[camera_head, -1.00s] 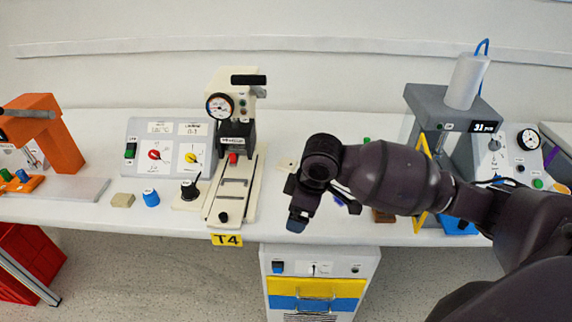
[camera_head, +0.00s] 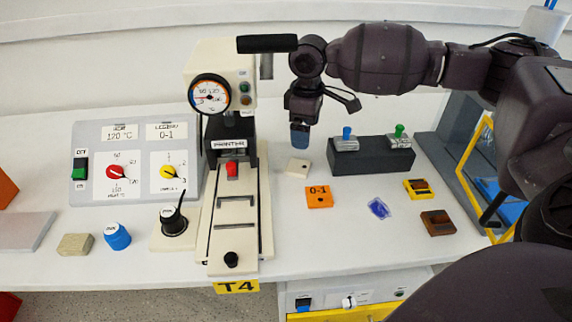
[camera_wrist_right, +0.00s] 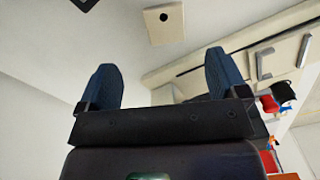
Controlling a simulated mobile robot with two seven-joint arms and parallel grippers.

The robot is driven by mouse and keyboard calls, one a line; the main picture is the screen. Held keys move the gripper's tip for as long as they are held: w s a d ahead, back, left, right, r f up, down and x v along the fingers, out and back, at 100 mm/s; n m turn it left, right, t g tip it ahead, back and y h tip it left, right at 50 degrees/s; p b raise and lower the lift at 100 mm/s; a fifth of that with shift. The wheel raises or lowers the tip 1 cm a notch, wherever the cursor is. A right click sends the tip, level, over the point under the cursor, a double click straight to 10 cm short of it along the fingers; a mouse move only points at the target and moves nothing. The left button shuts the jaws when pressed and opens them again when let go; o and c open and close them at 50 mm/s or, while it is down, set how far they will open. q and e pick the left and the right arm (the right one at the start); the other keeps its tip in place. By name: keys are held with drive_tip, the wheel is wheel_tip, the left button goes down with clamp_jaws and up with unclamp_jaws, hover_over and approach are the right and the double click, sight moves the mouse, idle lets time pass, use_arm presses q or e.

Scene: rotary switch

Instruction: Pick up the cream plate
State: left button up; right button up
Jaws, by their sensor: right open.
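The cream plate (camera_head: 298,167) is a small flat square with a dark hole, lying on the white bench right of the cream press. It also shows near the top of the right wrist view (camera_wrist_right: 164,22), beyond the fingertips. My right gripper (camera_head: 300,138) hangs above and behind the plate in the head view, apart from it. In the right wrist view its two blue fingers (camera_wrist_right: 161,82) are spread with nothing between them. My left gripper is not in view.
The cream press (camera_head: 233,215) stands left of the plate. An orange 0-1 plate (camera_head: 319,197) lies just in front, and a dark block with two knobs (camera_head: 370,157) stands to the right. Yellow (camera_head: 418,189), blue (camera_head: 379,208) and brown (camera_head: 438,223) pieces lie farther right.

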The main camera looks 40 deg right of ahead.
drive_tip(key=b, duration=0.1)
hover_over(303, 166)
drive_tip(key=f, duration=0.5)
drive_tip(key=shift+s+d+f, duration=0.1)
drive_tip(key=shift+d, duration=0.1)
drive_tip(key=shift+f+b, duration=0.3)
drive_tip(key=f, duration=0.1)
drive_tip(key=f+b, duration=0.1)
drive_tip(key=f, duration=0.2)
drive_tip(key=shift+a+f+b, duration=0.25)
drive_tip(key=shift+b, duration=0.1)
drive_tip(key=shift+f, duration=0.2)
drive_tip(key=shift+r, duration=0.15)
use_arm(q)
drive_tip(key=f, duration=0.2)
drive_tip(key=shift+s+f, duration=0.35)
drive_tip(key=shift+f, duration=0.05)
use_arm(e)
drive_tip(key=c, duration=1.1)
drive_tip(key=shift+r, duration=0.1)
